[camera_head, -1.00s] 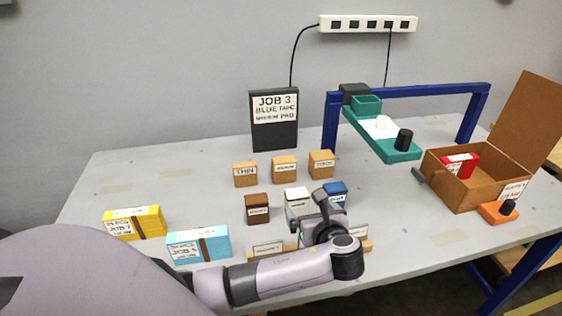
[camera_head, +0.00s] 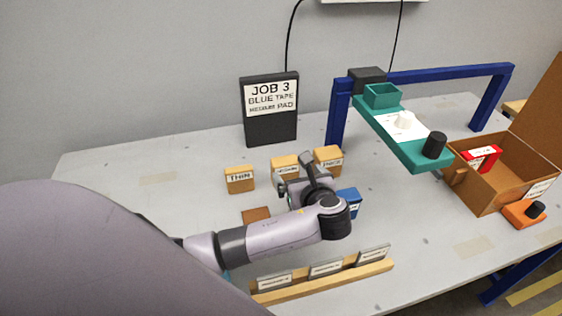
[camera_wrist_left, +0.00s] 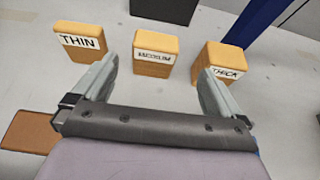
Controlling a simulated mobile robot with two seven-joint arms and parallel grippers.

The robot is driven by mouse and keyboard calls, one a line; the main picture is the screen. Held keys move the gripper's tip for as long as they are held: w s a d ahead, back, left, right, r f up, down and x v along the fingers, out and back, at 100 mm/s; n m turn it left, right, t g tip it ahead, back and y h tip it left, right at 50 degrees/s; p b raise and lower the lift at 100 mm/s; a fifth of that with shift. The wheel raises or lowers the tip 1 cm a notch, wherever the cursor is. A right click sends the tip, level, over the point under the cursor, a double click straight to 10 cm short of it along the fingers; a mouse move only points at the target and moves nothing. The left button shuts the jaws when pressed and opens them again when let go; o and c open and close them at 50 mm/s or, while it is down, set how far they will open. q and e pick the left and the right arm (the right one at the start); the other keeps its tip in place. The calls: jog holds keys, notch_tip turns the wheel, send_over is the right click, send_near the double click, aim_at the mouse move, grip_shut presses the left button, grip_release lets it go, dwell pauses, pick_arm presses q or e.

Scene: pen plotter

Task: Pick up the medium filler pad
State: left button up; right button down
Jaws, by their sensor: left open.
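The medium filler pad (camera_head: 286,167) is a tan block with a white label, in the middle of a row of three. In the left wrist view the medium pad (camera_wrist_left: 155,54) stands ahead of and between my open fingers, apart from both. My left gripper (camera_head: 298,182) is open and empty, just in front of the row; it also shows in the left wrist view (camera_wrist_left: 156,82). The thin pad (camera_head: 239,179) stands to the left and the thick pad (camera_head: 328,160) to the right. My right gripper is not in view.
A black sign (camera_head: 270,108) reading JOB 3, blue tape, medium pad stands behind the row. A blue block (camera_head: 348,203) and a brown block (camera_head: 256,215) are near my arm. A teal plotter arm (camera_head: 405,135) hangs to the right, beside an open brown box (camera_head: 480,185).

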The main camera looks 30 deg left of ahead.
aim_at(286, 162)
pick_arm(q)
jog(key=shift+a+r+x, duration=0.1)
jog(key=shift+a+x, duration=0.05)
jog(key=shift+x, duration=1.8)
jog(key=shift+a+r+x, duration=0.1)
jog(key=shift+r+x, duration=0.05)
jog(key=shift+x, duration=1.8)
jog(key=shift+s, duration=0.15)
jog(key=c, duration=1)
